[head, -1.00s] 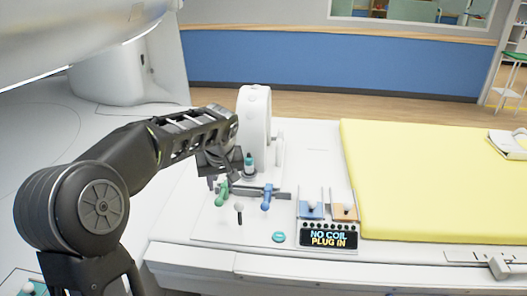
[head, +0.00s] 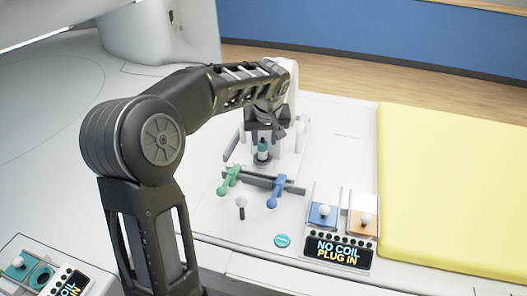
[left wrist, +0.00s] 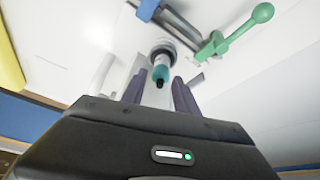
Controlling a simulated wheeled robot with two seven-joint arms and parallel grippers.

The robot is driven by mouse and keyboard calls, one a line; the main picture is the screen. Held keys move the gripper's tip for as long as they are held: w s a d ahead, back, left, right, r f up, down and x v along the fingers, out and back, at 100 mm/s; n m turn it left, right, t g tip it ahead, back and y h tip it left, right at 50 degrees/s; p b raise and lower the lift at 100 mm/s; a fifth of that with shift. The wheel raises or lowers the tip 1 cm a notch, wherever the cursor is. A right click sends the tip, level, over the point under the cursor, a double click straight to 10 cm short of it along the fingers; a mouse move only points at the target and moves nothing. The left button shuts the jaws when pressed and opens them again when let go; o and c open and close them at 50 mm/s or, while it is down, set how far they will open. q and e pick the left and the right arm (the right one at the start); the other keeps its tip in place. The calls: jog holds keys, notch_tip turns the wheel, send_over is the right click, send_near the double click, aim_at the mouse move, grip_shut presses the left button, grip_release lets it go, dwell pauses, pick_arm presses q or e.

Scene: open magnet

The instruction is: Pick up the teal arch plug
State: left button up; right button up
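The teal arch plug (head: 263,147), a short upright teal cylinder with a dark end, stands at the foot of the white arch. My left gripper (head: 266,130) is over it, its fingers open. In the left wrist view the plug (left wrist: 161,72) shows between and just beyond the two spread fingertips (left wrist: 158,82). I see no finger closed on it. The arch (head: 292,80) is mostly hidden behind my left arm in the head view. My right gripper is not in view.
A green lever (head: 228,180) and a blue lever (head: 277,190) sit in front of the plug. A display (head: 340,252) reads "NO COIL PLUG IN", with blue (head: 322,214) and orange (head: 364,221) sockets behind it. The yellow mattress (head: 450,180) is at the right.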

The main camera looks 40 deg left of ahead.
aim_at(263, 144)
pick_arm(q)
jog(key=shift+x, duration=0.75)
jog(key=shift+w+a+f+p, duration=0.1)
jog(key=shift+a+f+p, duration=0.1)
jog(key=shift+f+p, duration=0.2)
jog(key=p+x, duration=0.1)
jog(key=x, duration=0.2)
jog(key=shift+w+a+f, duration=0.1)
jog(key=shift+a+f, duration=0.1)
jog(key=shift+f, duration=0.05)
jog(key=shift+w+f, duration=0.1)
jog(key=shift+f, duration=0.25)
grip_shut()
